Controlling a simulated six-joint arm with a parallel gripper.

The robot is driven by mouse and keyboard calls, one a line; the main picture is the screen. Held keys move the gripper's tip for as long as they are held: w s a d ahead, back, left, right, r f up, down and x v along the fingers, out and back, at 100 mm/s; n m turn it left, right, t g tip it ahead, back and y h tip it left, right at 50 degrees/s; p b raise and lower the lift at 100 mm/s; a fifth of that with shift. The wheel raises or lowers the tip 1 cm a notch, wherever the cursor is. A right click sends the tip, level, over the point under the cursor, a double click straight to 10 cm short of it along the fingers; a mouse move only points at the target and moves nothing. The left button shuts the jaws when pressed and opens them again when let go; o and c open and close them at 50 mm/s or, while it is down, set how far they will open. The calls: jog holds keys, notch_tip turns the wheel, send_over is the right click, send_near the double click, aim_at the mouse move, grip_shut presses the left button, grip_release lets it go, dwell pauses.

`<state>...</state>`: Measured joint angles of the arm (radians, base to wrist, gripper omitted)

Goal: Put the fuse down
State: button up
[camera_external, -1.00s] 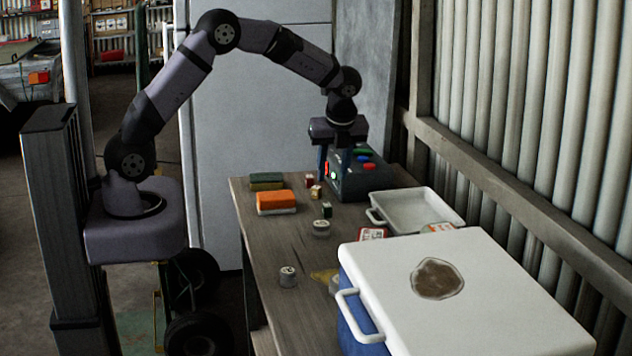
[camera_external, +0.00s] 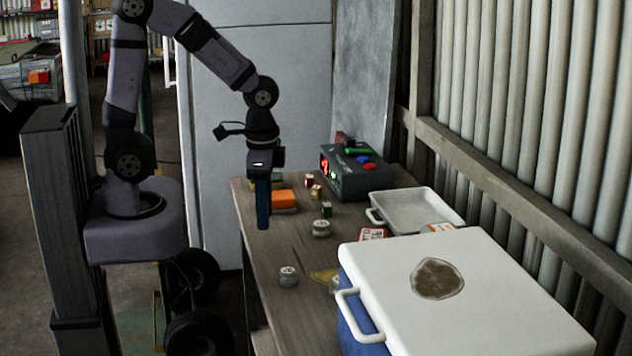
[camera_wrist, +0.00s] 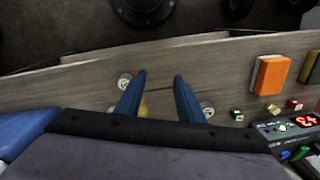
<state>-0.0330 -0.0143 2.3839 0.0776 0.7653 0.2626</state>
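My gripper (camera_external: 262,222) hangs pointing down above the left part of the wooden table, in front of the orange block. In the wrist view its two blue fingers (camera_wrist: 159,74) stand apart with bare wood showing between them, so it is open and empty. No thing is clearly recognisable as the fuse. Small blocks stand on the table: a red and white one (camera_external: 309,181), a yellowish one (camera_external: 316,191) and a green one (camera_external: 326,210). A dark grey device (camera_external: 362,182) with red digits, a green light and coloured parts on top stands at the back.
An orange block (camera_external: 284,200) lies at the table's left. Round grey tins (camera_external: 321,229) (camera_external: 288,277) stand nearer. A white tray (camera_external: 412,211) and a large white-lidded cooler (camera_external: 475,290) fill the right side. The corrugated wall (camera_external: 560,130) bounds the right.

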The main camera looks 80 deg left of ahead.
jog(key=s+n, duration=0.1)
jog(key=s+d+n, duration=0.1)
jog(key=s, duration=0.1)
jog(key=s+d+f+n, duration=0.1)
jog(key=shift+s+d+f+h, duration=0.1)
jog(key=shift+s+d+h, duration=0.05)
jog(key=shift+s+h, duration=0.2)
notch_tip(320, 180, up, 3)
jog(key=p, duration=0.3)
jog(key=shift+f, duration=0.1)
jog(key=shift+o, duration=0.6)
